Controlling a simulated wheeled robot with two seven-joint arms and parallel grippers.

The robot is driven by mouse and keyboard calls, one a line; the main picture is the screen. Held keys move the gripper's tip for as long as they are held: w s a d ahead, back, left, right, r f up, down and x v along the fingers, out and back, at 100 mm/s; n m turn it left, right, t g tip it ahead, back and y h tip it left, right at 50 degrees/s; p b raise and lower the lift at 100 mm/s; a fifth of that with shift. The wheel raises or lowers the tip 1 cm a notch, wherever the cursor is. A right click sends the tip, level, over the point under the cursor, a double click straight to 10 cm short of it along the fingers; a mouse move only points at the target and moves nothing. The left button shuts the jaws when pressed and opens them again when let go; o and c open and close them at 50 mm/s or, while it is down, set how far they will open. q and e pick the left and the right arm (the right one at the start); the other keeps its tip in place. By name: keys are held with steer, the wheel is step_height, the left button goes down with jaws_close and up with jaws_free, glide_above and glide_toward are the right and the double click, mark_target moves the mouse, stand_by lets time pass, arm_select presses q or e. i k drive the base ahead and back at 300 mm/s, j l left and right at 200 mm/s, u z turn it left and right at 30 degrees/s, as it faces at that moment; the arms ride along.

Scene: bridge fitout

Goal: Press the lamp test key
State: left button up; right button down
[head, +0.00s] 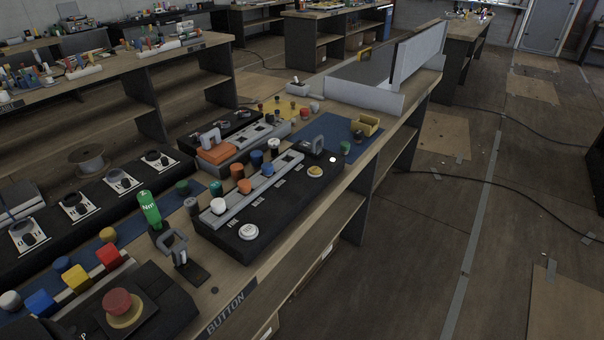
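A long black panel (285,206) lies on the near bench. A row of coloured knobs, with a white knob (218,205) at its near end, stands along its grey strip. A round white button (248,231) sits at the panel's near end, with small unreadable lettering beside it. Farther along are a brass-coloured round button (315,171) and a small bright white spot (333,159). I cannot tell which of these is the lamp test key, as no label is legible. Neither of my grippers is in view.
A red mushroom button (117,301) on a black box stands at the front left. Open floor (400,270) lies right of the bench.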

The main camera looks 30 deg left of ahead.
mark_target(247, 230)
steer(key=i+u, duration=0.1)
steer(key=i, duration=0.5)
steer(key=i+l+u, duration=0.15)
steer(key=i, duration=0.5)
steer(key=i+l+u, duration=0.1)
steer(key=i, duration=0.5)
steer(key=i+u, duration=0.3)
steer(key=i+l+u, duration=0.1)
steer(key=i+u, duration=0.2)
steer(key=i, duration=0.15)
steer(key=u, duration=4.8)
